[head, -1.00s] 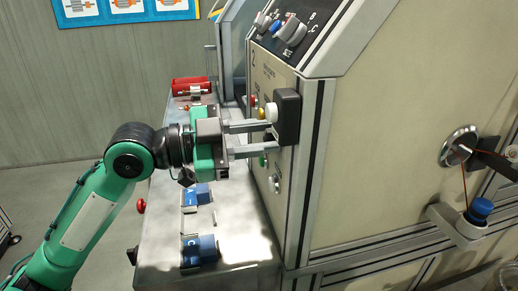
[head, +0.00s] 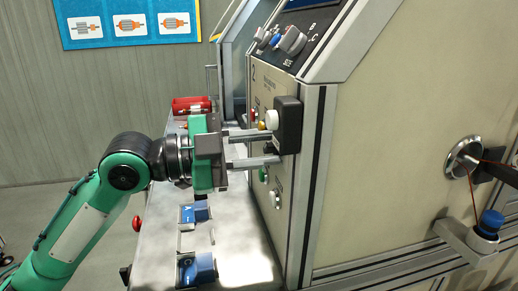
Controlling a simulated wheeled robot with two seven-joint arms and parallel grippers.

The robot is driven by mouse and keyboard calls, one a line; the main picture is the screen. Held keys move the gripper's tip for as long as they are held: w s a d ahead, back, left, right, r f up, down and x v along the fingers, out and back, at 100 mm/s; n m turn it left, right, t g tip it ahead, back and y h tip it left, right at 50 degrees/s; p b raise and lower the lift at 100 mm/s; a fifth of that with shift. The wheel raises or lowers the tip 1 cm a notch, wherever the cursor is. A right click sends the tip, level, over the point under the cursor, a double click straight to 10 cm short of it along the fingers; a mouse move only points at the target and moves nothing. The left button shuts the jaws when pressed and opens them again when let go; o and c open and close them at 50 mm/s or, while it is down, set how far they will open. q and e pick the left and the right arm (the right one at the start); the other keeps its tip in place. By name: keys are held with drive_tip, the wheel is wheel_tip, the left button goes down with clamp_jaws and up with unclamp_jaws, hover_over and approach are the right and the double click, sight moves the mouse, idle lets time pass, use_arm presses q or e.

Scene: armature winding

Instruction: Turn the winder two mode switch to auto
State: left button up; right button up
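The winder two panel (head: 292,187) is the beige face marked "2" on the machine's left side. It carries a black box (head: 288,127) with a pale round knob (head: 272,119), plus small red, yellow, green and white buttons. I cannot tell which control is the mode switch; part of the panel is hidden behind the fingers. My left gripper (head: 271,147) points right at the panel, its two fingers apart, one above the other, tips close to the panel just below the pale knob. Nothing is clearly held between them; contact cannot be told. My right gripper is not in view.
A sloping upper console has a grey knob (head: 292,41) and a blue one (head: 276,41). The metal bench (head: 230,235) below my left arm holds blue parts (head: 197,268) and red parts (head: 192,104). A blue-capped holder (head: 491,222) and metal spindle (head: 463,157) stick out at the right.

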use_arm(q)
drive_tip(key=o, duration=0.6)
drive_tip(key=shift+o, duration=0.2)
drive_tip(key=shift+a, duration=0.1)
